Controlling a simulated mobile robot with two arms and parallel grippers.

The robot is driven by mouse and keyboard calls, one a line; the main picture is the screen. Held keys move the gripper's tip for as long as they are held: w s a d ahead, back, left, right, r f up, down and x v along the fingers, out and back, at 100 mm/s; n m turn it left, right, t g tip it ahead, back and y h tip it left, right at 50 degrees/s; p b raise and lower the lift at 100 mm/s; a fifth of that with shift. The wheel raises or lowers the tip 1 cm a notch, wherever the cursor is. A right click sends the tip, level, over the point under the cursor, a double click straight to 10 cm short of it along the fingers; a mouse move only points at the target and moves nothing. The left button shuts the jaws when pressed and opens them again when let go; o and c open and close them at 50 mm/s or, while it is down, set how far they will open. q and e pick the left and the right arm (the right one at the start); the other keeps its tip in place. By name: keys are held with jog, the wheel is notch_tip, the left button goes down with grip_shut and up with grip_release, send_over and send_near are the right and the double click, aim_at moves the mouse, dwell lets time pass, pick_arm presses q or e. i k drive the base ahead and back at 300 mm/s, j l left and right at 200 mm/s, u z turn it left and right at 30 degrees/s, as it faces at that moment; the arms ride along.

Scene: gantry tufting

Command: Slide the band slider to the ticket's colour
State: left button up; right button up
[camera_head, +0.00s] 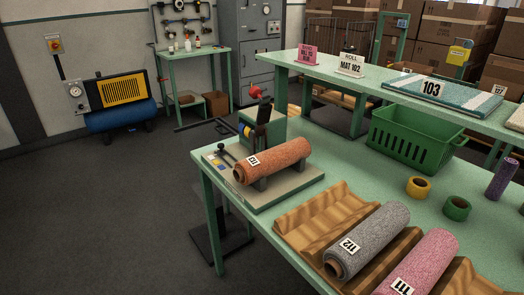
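The banding machine stands on the green table's near left corner, with a pale base plate (290,186). A black knob (221,147), seemingly the band slider, is at the plate's left end, beside small yellow and blue colour patches (217,162). Which patch it is set to is too small to tell. An orange-brown roll (272,160) with a number tag lies on the machine's cradle. A pink ticket (306,55) stands on the raised shelf; its small print is not clearly legible. Neither of my grippers is in view.
A grey roll (370,238) and a pink roll (428,260) lie on a wavy brown rack (320,215). A green crate (411,140), a yellow tape ring (418,187) and a green one (456,208) stand on the table.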

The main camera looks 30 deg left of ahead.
aim_at(221, 146)
jog(key=u, duration=1.25)
jog(key=k+j, duration=0.05)
